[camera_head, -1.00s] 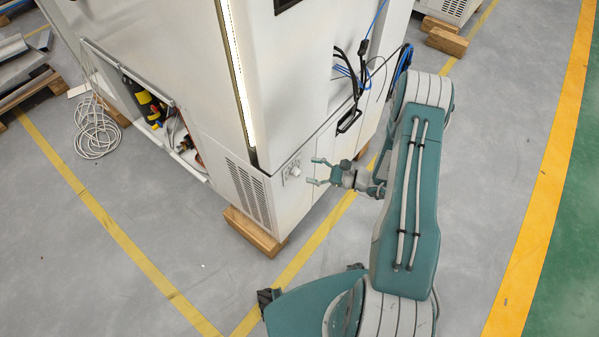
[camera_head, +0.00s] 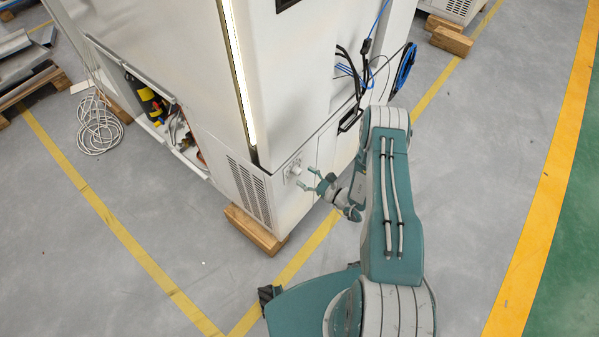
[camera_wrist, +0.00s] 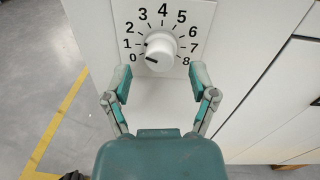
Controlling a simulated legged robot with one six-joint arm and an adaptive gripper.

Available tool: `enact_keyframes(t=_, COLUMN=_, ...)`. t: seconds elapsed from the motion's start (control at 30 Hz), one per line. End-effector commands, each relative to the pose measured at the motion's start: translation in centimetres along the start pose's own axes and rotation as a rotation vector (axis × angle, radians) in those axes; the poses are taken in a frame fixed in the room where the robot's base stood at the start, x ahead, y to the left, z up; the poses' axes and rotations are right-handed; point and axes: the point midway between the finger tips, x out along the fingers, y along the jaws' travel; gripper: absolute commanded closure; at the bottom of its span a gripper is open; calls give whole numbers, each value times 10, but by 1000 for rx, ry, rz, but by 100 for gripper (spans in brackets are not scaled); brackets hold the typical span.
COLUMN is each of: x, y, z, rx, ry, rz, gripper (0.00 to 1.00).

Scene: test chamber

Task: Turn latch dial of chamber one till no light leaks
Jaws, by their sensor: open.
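The white latch dial (camera_head: 293,170) sits low on the front of the white chamber (camera_head: 290,90), near its corner. In the wrist view the dial (camera_wrist: 160,50) has a printed scale from 0 to 8 around it, and its dark mark points to the lower left, close to 0. A bright strip of light (camera_head: 238,75) shows along the tall door edge above the dial. My gripper (camera_head: 307,178) is open just in front of the dial. In the wrist view the fingers of my gripper (camera_wrist: 160,82) are spread below and either side of the dial, apart from it.
Black and blue cables (camera_head: 358,75) hang on the chamber's right side. A wooden block (camera_head: 255,232) supports the chamber's corner. An open lower bay (camera_head: 160,112) and a coiled cable (camera_head: 99,125) are at the left. The grey floor in front is clear.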

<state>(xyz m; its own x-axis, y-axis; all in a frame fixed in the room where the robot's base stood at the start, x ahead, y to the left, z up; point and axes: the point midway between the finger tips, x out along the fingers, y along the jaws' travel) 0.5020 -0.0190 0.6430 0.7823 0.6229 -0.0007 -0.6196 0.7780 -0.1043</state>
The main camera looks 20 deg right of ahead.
Motion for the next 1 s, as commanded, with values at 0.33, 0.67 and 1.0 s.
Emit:
enact_keyframes(t=0.33, x=29, y=0, z=0, rx=-1, ry=-1, rz=1, gripper=26)
enact_keyframes(t=0.67, x=29, y=0, z=0, rx=0, ry=-1, rz=0, gripper=84)
enact_keyframes(t=1.0, x=30, y=0, z=0, rx=24, ry=-1, rz=3, gripper=100)
